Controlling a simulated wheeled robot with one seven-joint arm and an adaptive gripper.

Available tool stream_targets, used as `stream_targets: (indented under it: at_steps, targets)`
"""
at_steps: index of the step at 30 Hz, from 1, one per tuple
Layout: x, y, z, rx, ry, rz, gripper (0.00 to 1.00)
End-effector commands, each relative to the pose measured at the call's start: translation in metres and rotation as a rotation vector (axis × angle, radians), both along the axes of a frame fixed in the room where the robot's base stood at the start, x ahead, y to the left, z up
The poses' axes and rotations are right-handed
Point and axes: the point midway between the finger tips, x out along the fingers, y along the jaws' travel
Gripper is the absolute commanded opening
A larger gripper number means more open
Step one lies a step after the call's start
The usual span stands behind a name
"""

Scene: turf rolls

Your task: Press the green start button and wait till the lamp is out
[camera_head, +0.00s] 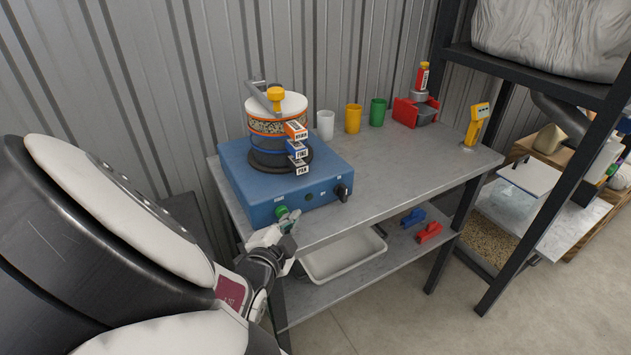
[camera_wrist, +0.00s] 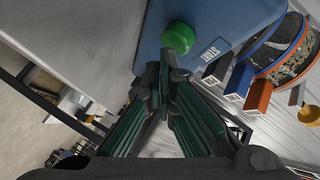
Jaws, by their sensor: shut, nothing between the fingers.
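The green start button (camera_head: 281,211) is on the front of a blue shaker box (camera_head: 240,185), at its left end. In the wrist view the button (camera_wrist: 178,38) is a round green cap beside a "START" label (camera_wrist: 210,53). My gripper (camera_head: 292,217) is shut and empty, its tips right at the button. In the wrist view the tips (camera_wrist: 170,62) overlap the button's lower edge; I cannot tell whether they touch it. A small dark round spot (camera_head: 309,196) on the front may be the lamp; it shows no glow. A black knob (camera_head: 343,192) sits at the right end.
A sieve stack (camera_head: 270,130) with tags and a yellow clamp knob (camera_head: 275,93) stands on the box. White (camera_head: 325,124), yellow (camera_head: 353,118) and green cups (camera_head: 377,112) stand behind on the grey bench (camera_head: 390,185). A pale tray (camera_head: 342,258) is on the shelf below.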

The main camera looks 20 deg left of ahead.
Motion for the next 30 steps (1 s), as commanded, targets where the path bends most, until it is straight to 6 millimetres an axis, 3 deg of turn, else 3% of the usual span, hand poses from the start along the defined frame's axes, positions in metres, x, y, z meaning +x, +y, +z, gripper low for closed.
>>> stream_targets:
  at_steps: [30]
  targets:
    - [0.0052,0.0061,-0.0002,0.001,0.000,0.000,0.00]
